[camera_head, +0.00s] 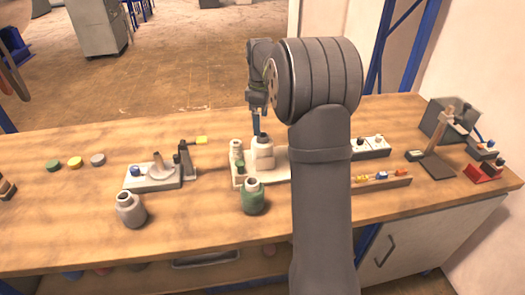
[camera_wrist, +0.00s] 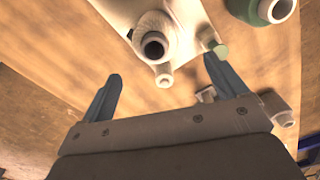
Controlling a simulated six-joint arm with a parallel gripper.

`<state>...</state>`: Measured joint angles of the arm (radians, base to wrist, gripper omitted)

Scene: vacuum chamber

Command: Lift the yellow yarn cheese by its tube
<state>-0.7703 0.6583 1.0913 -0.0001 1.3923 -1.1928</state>
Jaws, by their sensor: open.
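I see no clearly yellow wound package with a tube. A pale cream bottle-shaped piece (camera_head: 264,155) with a narrow neck stands on a pale base (camera_head: 240,183); in the wrist view its round dark opening (camera_wrist: 154,47) faces me. I cannot tell whether it is the yarn cheese. A flat yellow disc (camera_head: 75,162) lies far left. My gripper (camera_head: 256,125) hangs over the cream piece, partly hidden by my arm. In the wrist view its blue fingers (camera_wrist: 162,76) are apart, with nothing held between them.
A green bottle-shaped piece (camera_head: 253,198) stands in front of the base, a grey one (camera_head: 131,211) further left. A small pale-green-topped piece (camera_head: 236,150) stands beside the cream piece.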

